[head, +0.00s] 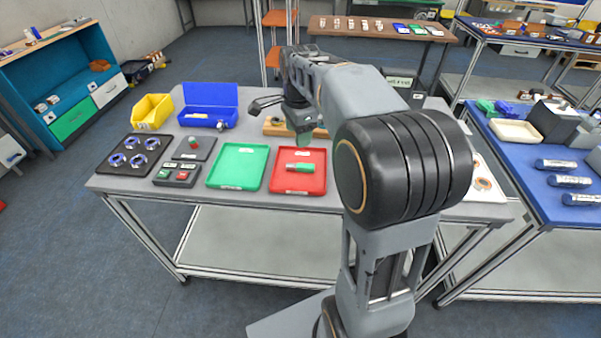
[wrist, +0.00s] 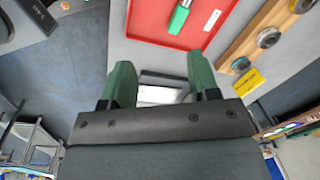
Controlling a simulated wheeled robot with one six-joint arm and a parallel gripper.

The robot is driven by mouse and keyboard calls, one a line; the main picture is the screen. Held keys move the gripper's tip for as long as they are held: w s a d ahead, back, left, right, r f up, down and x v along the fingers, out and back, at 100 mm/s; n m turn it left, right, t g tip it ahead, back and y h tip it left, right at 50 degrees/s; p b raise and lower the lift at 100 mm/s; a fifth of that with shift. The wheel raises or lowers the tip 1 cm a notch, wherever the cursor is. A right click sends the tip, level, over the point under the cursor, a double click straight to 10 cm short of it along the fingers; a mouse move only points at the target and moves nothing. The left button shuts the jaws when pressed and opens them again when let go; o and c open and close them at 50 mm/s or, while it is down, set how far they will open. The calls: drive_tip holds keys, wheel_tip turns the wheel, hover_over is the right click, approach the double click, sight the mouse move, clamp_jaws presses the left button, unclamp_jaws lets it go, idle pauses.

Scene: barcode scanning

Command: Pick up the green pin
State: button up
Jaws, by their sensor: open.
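The green pin (head: 300,167) lies on its side in the red tray (head: 299,186) on the grey table. In the wrist view the pin (wrist: 179,18) shows at the top edge, partly cut off, inside the red tray (wrist: 150,30). My gripper (head: 304,140) hangs beyond the tray in the head view, apart from the pin. In the wrist view its two green fingers (wrist: 160,62) are spread with nothing held between them.
A green tray (head: 238,166) stands left of the red tray. A wooden block (head: 275,127) with round metal pieces is behind, near my gripper. A blue bin (head: 209,103), a yellow bin (head: 152,109) and a button box (head: 177,176) stand at left.

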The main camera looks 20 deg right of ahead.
drive_tip(key=w+d+f+m+g+b, duration=0.1)
drive_tip(key=w+d+f+m, duration=0.25)
drive_tip(key=w+m, duration=0.2)
hover_over(304, 165)
drive_tip(key=shift+m, duration=0.45)
drive_tip(key=f, duration=0.7)
drive_tip(key=shift+w+a+f, duration=0.1)
drive_tip(key=shift+a, duration=0.2)
drive_tip(key=shift+d+f, duration=0.15)
drive_tip(key=shift+f, duration=1.5)
drive_tip(key=shift+d+f, duration=0.1)
drive_tip(key=shift+f, duration=1.55)
clamp_jaws()
